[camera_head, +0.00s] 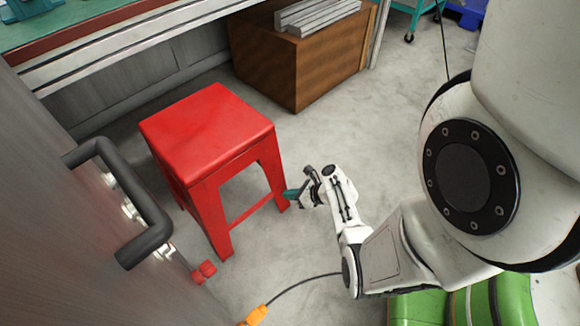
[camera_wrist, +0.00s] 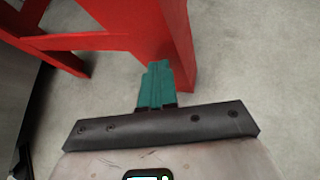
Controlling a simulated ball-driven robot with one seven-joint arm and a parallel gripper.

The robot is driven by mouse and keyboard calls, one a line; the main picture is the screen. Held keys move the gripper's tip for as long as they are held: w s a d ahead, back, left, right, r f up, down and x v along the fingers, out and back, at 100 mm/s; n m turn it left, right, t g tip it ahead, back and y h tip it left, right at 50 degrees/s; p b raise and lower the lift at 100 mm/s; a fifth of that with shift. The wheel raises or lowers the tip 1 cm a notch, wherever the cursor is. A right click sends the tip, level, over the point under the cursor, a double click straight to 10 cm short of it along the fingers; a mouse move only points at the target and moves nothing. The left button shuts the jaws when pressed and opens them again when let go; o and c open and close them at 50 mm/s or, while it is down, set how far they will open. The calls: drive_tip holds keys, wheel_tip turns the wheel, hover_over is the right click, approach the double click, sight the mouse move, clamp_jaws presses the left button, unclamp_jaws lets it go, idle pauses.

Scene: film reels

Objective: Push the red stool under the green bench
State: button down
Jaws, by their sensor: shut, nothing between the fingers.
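The red stool (camera_head: 207,135) stands upright on the concrete floor, left of centre in the head view. In the wrist view one of its legs (camera_wrist: 180,45) fills the top. The green bench (camera_head: 75,22) is at the upper left, with a green top and a red and metal front edge; the floor beneath shows a grey back panel. The stool stands in front of it, apart from the panel. My gripper (camera_head: 292,194) is low beside the stool's right front leg. Its teal fingers (camera_wrist: 156,85) are shut and empty, close to the leg; whether they touch it I cannot tell.
A brown wooden box (camera_head: 300,55) with metal bars on top stands behind the stool to the right. A grey cabinet with a black handle (camera_head: 120,200) is close on the left. An orange plug and cable (camera_head: 257,314) lie on the floor in front.

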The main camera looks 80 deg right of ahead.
sight(284, 186)
drive_tip(key=shift+w+d+b, duration=0.75)
drive_tip(key=shift+w+d, duration=0.55)
drive_tip(key=shift+w, duration=3.55)
drive_tip(key=s+p, duration=0.1)
drive_tip(key=s, duration=0.1)
drive_tip(key=s+p, duration=0.2)
drive_tip(key=s+r+p, duration=0.1)
drive_tip(key=s+p, duration=0.1)
drive_tip(key=shift+s+d+r, duration=0.1)
drive_tip(key=shift+s+d, duration=0.1)
drive_tip(key=shift+d, duration=0.15)
drive_tip(key=shift+s+a+p, duration=0.2)
drive_tip(key=shift+a+p, duration=0.1)
drive_tip(key=shift+p, duration=0.1)
drive_tip(key=shift+a, duration=0.1)
drive_tip(key=shift+s+a, duration=0.1)
drive_tip(key=shift+a, duration=0.1)
